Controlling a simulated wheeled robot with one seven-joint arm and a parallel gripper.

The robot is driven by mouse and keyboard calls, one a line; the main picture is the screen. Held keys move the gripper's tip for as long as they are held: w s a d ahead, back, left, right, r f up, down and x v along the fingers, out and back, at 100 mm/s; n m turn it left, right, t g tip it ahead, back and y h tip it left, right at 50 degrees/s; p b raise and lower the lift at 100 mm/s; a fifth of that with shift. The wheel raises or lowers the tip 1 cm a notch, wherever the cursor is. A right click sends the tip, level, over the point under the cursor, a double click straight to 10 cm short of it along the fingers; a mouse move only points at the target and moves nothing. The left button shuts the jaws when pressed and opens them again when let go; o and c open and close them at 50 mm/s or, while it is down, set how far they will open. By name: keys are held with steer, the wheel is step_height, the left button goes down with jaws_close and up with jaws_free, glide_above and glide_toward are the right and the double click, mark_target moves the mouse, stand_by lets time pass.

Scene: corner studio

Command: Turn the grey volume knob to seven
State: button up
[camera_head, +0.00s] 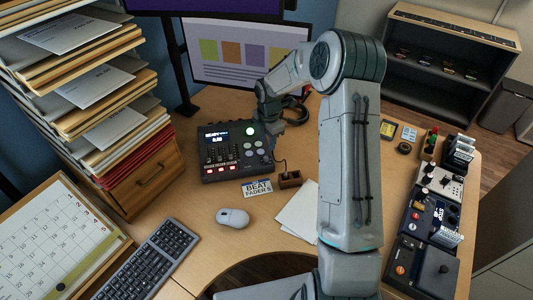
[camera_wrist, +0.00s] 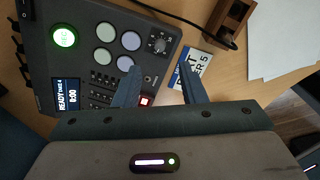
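The dark recorder (camera_head: 228,162) sits on the desk, its screen (camera_wrist: 69,95) reading READY with 0:00 below. A round grey knob (camera_wrist: 157,44) with a ring of small marks is on its panel in the wrist view, beside several round pads. I cannot read where its pointer stands. In the head view my gripper and arm hide it. My gripper (camera_wrist: 159,68) is open and empty, its two fingers apart. In the wrist view the knob shows just beyond the gap between the fingertips; I see no contact. My gripper also shows over the recorder's right back corner (camera_head: 269,122).
A mouse (camera_head: 233,217), keyboard (camera_head: 150,260) and paper (camera_head: 300,213) are nearer. A stack of folders (camera_head: 100,100) rises at left.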

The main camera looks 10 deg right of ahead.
mark_target(266, 157)
steer(key=f, duration=0.4)
steer(key=f+p, duration=0.1)
steer(key=f, duration=0.3)
steer(key=shift+w+a+f, duration=0.1)
steer(key=shift+w+f, duration=0.05)
steer(key=shift+w, duration=0.05)
jaws_close()
